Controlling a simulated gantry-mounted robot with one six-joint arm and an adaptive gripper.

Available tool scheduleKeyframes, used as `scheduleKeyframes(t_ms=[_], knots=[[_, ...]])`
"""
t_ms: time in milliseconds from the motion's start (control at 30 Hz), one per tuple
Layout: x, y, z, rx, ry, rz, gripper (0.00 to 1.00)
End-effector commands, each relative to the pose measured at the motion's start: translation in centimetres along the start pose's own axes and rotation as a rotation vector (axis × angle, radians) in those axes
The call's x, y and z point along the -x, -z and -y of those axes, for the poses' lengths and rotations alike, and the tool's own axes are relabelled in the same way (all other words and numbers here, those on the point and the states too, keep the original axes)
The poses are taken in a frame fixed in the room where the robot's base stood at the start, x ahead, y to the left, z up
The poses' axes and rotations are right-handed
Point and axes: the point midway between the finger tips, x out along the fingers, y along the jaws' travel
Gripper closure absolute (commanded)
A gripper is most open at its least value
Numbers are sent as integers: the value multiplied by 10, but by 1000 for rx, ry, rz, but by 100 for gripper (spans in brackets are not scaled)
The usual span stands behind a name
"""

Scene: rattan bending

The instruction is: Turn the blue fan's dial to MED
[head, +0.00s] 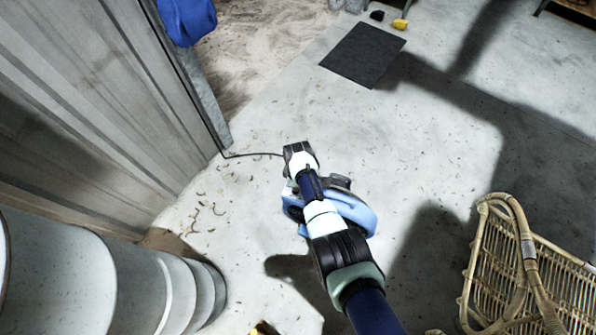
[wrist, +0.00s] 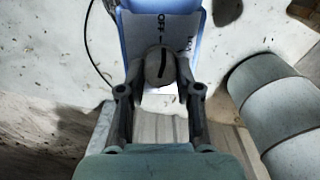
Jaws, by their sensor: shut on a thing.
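The blue fan (head: 357,212) stands on the concrete floor in the head view, largely hidden under my arm. In the wrist view, the fan's blue housing (wrist: 131,40) carries a pale label panel with "OFF" printed on it and more lettering at its right, partly cut off. The round grey dial (wrist: 159,66) with a dark pointer line sits below the lettering. My gripper (wrist: 160,82) has its two fingers on either side of the dial, shut on it. The pointer line runs nearly upright in the picture, close to the "OFF" mark. In the head view the gripper's fingertips are hidden.
A dark cord (head: 250,155) runs from the fan towards the corrugated wall (head: 90,90). Large pale cylinders (head: 130,285) stand at lower left. A rattan chair (head: 545,275) is at lower right. A dark mat (head: 363,54) lies on open floor behind.

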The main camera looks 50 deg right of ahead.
Motion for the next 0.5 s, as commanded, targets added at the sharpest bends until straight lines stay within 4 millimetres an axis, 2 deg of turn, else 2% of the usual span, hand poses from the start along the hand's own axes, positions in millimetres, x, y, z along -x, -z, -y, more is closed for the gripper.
scheduleKeyframes(t_ms=[500], knots=[[0,0,-1,-480,0,0,100]])
